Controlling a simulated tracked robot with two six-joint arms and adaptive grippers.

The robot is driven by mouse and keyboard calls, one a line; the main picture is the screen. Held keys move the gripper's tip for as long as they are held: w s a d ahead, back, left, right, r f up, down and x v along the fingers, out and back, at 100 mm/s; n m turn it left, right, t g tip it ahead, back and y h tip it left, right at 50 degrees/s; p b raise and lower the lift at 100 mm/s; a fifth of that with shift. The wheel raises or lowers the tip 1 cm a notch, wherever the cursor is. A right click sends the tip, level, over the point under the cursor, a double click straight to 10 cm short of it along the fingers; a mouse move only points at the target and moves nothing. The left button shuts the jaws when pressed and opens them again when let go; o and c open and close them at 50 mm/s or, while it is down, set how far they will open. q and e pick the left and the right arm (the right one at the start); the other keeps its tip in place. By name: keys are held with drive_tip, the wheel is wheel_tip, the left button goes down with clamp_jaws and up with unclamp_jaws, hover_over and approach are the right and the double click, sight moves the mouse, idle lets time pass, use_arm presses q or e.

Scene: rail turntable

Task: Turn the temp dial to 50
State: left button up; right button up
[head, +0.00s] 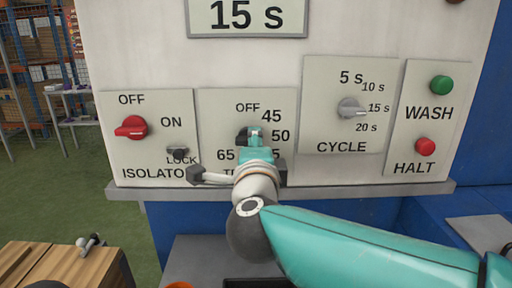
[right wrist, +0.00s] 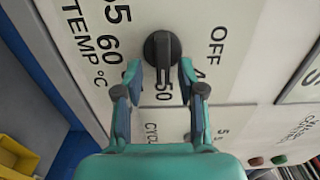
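The black temp dial (right wrist: 162,48) is on the upright panel. In the right wrist view its long bar points down the picture, toward the 50 mark (right wrist: 164,92). My right gripper (right wrist: 160,72) is open, with one finger on each side of the dial's bar and visible gaps between. In the head view my right gripper (head: 257,137) is in front of the temp plate (head: 222,104) and hides most of the dial and the lower marks. OFF, 45, 50 and 65 are readable there. My left gripper is not in view.
Left of the temp plate is the red isolator switch (head: 131,127). To the right are the cycle knob (head: 351,108), green wash button (head: 441,85) and red halt button (head: 425,147). A display (head: 247,16) above reads 15 s. A ledge (head: 330,192) runs below.

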drive_tip(key=shift+s, duration=0.1)
drive_tip(key=s, duration=1.1)
drive_tip(key=shift+s, duration=0.4)
drive_tip(key=shift+f, duration=0.1)
